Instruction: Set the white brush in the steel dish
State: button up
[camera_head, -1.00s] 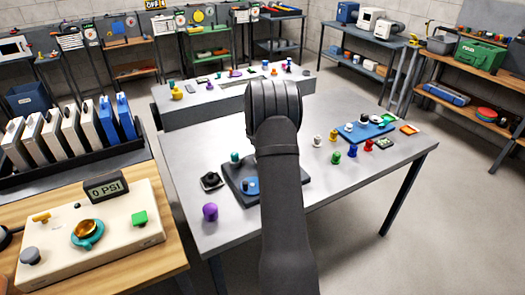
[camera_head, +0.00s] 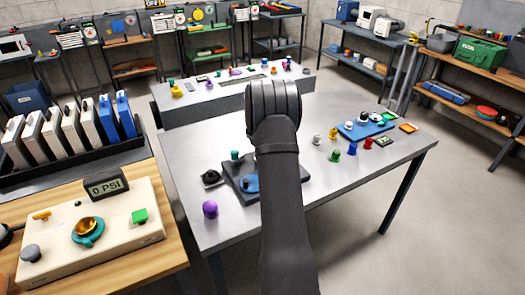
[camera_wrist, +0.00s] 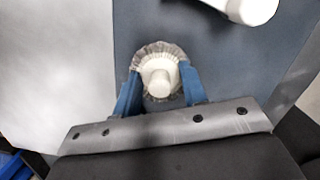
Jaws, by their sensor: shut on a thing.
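In the wrist view, my gripper (camera_wrist: 160,76) has its two blue fingers closed on the sides of a round white brush (camera_wrist: 159,82) with a pale hub and a ring of grey-white bristles. The brush is over or on a dark blue-grey surface; I cannot tell whether it touches. In the head view my arm hides the gripper and the brush. I cannot pick out a steel dish in either view; my arm covers part of the table.
A purple knob (camera_head: 210,209) stands near. Several coloured small parts and a blue tray (camera_head: 352,132) lie right. The right front table is clear.

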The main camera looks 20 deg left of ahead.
jog(key=shift+s+f, duration=0.25)
jog(key=shift+f, duration=0.45)
jog(key=o, duration=0.9)
jog(key=shift+o, duration=0.7)
jog(key=shift+d, duration=0.1)
notch_tip(320, 180, up, 19)
jog(key=s+a, duration=0.1)
jog(key=s, duration=0.1)
jog(key=shift+a+f, duration=0.2)
